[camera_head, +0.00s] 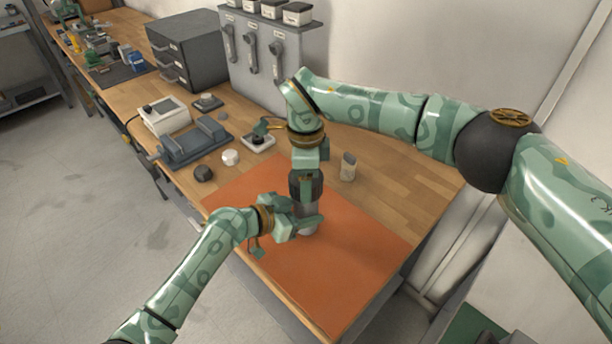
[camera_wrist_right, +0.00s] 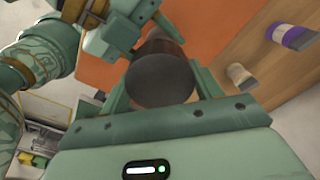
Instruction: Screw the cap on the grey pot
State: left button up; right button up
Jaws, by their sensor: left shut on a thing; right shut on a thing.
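The grey pot (camera_head: 308,229) stands on the orange mat. My left gripper (camera_head: 307,216) is shut around it from the left. The dark round cap (camera_head: 305,190) is directly above the pot, in line with it. My right gripper (camera_head: 306,178) comes down from above, shut on the cap. In the right wrist view the cap (camera_wrist_right: 160,80) shows as a dark disc between the fingers of my right gripper (camera_wrist_right: 162,92). My left gripper (camera_wrist_right: 118,32) shows beyond it there. The cap covers most of the pot in that view, and I cannot tell how far it sits on the thread.
The orange mat (camera_head: 350,275) is mostly clear. A small pale cylinder (camera_head: 348,167) stands to the right of the grippers. A dark round piece (camera_head: 203,173) and a white one (camera_head: 230,157) lie at the left, near a blue-grey device (camera_head: 194,142). A drawer unit (camera_head: 188,48) stands behind.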

jog(key=shift+f, duration=0.55)
jog(key=m, duration=0.3)
jog(key=o, duration=1)
jog(key=shift+r, duration=2.25)
jog(key=shift+c, duration=0.5)
